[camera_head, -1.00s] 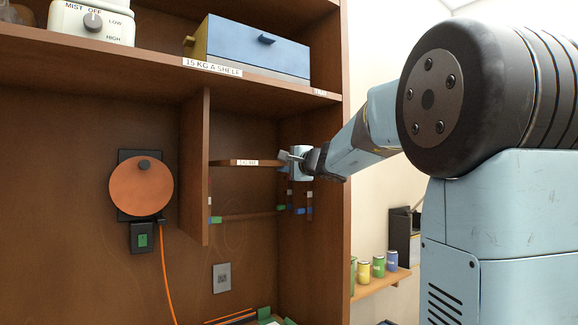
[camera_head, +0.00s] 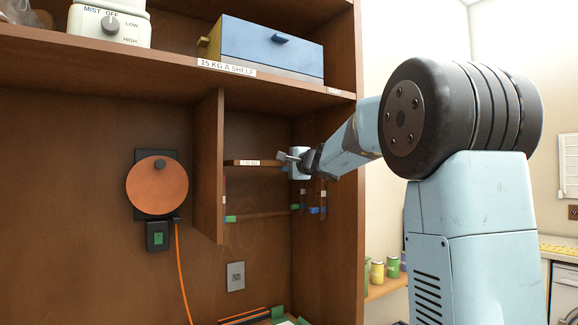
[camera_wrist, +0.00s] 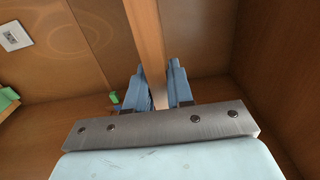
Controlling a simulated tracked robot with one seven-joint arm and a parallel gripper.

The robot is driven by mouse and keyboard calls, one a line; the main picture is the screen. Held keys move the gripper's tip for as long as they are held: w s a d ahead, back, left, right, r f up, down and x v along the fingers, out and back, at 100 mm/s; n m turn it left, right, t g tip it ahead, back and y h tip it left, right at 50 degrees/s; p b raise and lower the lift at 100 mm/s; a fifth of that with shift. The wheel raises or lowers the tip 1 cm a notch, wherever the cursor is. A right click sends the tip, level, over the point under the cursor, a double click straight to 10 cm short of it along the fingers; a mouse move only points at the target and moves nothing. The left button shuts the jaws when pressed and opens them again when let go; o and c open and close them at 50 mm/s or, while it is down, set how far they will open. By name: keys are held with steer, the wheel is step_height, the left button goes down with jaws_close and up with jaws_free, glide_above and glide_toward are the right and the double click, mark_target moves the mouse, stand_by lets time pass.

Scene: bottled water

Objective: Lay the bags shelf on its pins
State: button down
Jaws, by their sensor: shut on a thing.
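The bags shelf, a thin brown board (camera_head: 250,162) with a small white label on its front edge, hangs level in the niche right of the upright divider (camera_head: 208,170). My gripper (camera_head: 291,157) is shut on its right end. In the wrist view the board (camera_wrist: 149,35) runs up from between my two blue fingers (camera_wrist: 162,88). The shelf is well above the green pin (camera_head: 230,218) on the divider and the green (camera_head: 295,207) and blue (camera_head: 314,210) pins on the right. White marks sit above these pins.
A fixed upper shelf (camera_head: 170,70) carries a blue box (camera_head: 270,48) and a white appliance (camera_head: 108,25). An orange disc (camera_head: 157,185) with an orange cord is left of the divider. The cabinet's right side wall (camera_head: 345,190) stands close to my arm.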

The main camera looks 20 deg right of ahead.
steer(key=shift+x, duration=1.95)
steer(key=shift+w+f, duration=0.15)
step_height(320, 180, down, 15)
steer(key=shift+r, duration=0.2)
stand_by(0.4)
steer(key=c, duration=1.2)
jaws_free()
steer(key=shift+o, duration=1.4)
steer(key=shift+f, duration=0.15)
steer(key=v, duration=1.4)
